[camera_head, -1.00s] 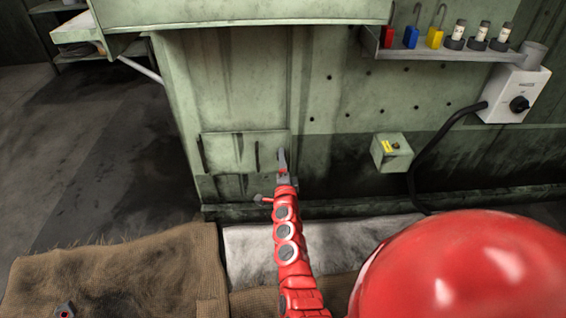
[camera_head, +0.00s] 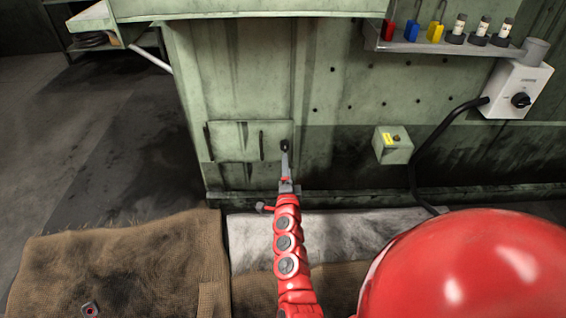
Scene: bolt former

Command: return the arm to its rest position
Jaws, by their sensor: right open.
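My right gripper (camera_head: 286,163) is at the end of my red arm, which reaches up the middle of the head camera view. It is seen nearly edge-on, open, with nothing visible between the fingers. It appears in front of the right edge of a green panel (camera_head: 232,140) on the machine's lower front. I cannot tell whether it touches the panel. My left gripper is out of view.
The green machine wall (camera_head: 340,80) fills the back, with a small box (camera_head: 393,145), a switch box (camera_head: 515,92) with a black cable, and a shelf (camera_head: 450,48) of padlocks and small bottles. A brown mat (camera_head: 150,260) and a pale mat (camera_head: 335,235) lie below.

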